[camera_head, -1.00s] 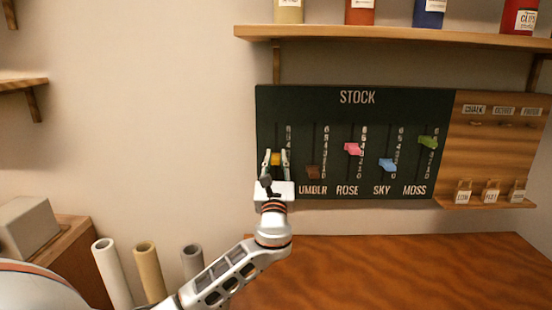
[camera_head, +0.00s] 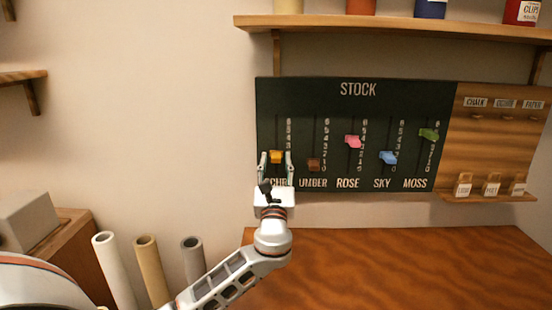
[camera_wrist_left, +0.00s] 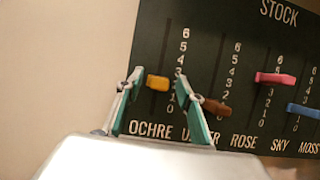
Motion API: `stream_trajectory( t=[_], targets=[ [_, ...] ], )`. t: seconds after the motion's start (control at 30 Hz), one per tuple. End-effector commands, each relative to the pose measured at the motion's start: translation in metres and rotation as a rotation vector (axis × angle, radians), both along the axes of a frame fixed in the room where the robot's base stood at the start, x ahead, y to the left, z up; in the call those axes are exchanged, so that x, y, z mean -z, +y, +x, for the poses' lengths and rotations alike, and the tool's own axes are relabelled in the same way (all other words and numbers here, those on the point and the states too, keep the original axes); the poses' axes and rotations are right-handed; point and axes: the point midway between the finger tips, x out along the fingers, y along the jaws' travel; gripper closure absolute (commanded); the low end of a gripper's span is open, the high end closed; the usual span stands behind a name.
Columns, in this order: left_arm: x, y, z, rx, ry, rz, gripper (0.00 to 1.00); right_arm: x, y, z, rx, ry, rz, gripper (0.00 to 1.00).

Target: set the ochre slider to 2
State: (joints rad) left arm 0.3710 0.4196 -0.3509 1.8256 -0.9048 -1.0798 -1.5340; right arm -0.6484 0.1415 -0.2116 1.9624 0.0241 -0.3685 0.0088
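The dark STOCK board (camera_head: 415,101) hangs on the wall with upright slots and number scales. The ochre slider (camera_head: 276,157) is a yellow-orange knob in the leftmost slot. It also shows in the left wrist view (camera_wrist_left: 158,83), close to the 2 on its scale; the exact mark is hard to read. My left gripper (camera_head: 276,154) is open around the ochre slider, one finger on each side with gaps. In the left wrist view its fingers (camera_wrist_left: 155,80) stand apart, the right one between the ochre and umber sliders. The right gripper is not in view.
The umber slider (camera_head: 314,164) is close to my right finger. Rose (camera_head: 353,142), sky (camera_head: 388,158) and moss (camera_head: 429,134) sliders are further right. A shelf (camera_head: 390,28) with jars is above, a wooden table (camera_head: 400,265) below. Rolled tubes (camera_head: 148,268) stand at lower left.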

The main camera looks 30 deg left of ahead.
Motion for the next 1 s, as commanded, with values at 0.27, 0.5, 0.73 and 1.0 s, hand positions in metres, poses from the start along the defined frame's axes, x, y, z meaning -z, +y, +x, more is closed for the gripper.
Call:
stream_trajectory(
  t=[0.27, 0.5, 0.73, 1.0],
  targets=[
    [0.024, -0.029, -0.046, 0.002, 0.003, -0.002, 0.62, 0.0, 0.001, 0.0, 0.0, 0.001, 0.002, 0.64],
    [0.035, -0.044, -0.071, 0.001, 0.001, -0.002, 0.62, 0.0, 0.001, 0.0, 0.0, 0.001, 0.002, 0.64],
    [0.038, -0.047, -0.077, 0.0, 0.001, -0.001, 0.62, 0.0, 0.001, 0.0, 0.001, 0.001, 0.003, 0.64],
    [0.037, -0.047, -0.077, 0.0, 0.001, -0.001, 0.62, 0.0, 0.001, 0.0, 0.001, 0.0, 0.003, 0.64]
  ],
)
